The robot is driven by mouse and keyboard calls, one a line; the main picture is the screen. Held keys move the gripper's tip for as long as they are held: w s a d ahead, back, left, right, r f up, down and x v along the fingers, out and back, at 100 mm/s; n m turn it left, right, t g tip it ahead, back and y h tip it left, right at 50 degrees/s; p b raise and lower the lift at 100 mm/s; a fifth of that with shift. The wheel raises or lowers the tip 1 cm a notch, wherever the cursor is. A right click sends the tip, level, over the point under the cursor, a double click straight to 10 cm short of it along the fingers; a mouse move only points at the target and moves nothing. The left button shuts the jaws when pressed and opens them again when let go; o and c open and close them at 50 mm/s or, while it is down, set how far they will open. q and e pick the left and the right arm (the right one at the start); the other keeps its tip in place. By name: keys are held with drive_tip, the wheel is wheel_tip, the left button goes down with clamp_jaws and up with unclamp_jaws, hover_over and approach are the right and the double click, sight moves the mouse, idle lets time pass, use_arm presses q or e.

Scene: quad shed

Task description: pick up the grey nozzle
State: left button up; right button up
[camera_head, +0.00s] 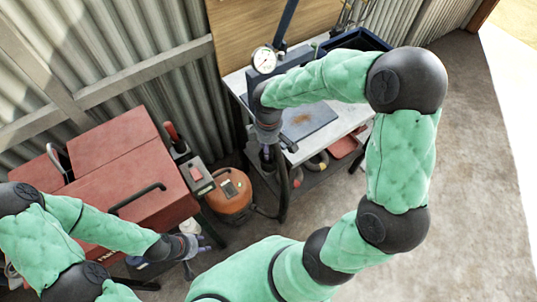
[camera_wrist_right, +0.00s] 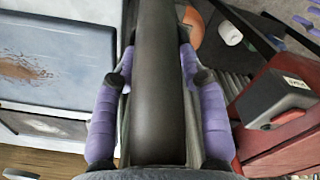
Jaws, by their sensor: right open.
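A dark grey tube, which I take for the grey nozzle (camera_head: 283,188), stands upright by the front edge of the workbench, joined to the black hose of the orange vacuum cleaner. In the right wrist view the nozzle (camera_wrist_right: 158,85) runs lengthwise between the purple fingers of my right gripper (camera_wrist_right: 160,95). Those fingers are open, one on each side of it; narrow gaps show beside it. In the head view my right gripper (camera_head: 268,154) points down at the bench edge, partly hidden by its wrist. My left gripper (camera_head: 202,243) is low beside the red chest, with its fingers apart and empty.
The orange vacuum cleaner (camera_head: 230,194) stands on the floor between the red tool chest (camera_head: 130,180) and the workbench (camera_head: 345,122). A gauge (camera_head: 263,59) and a blue tray (camera_head: 358,40) are on the bench. The floor at right is clear.

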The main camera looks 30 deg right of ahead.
wheel_tip(320, 180, down, 3)
drive_tip(key=shift+r+b, duration=0.1)
drive_tip(key=shift+b, duration=0.2)
clamp_jaws()
drive_tip(key=shift+r, duration=0.1)
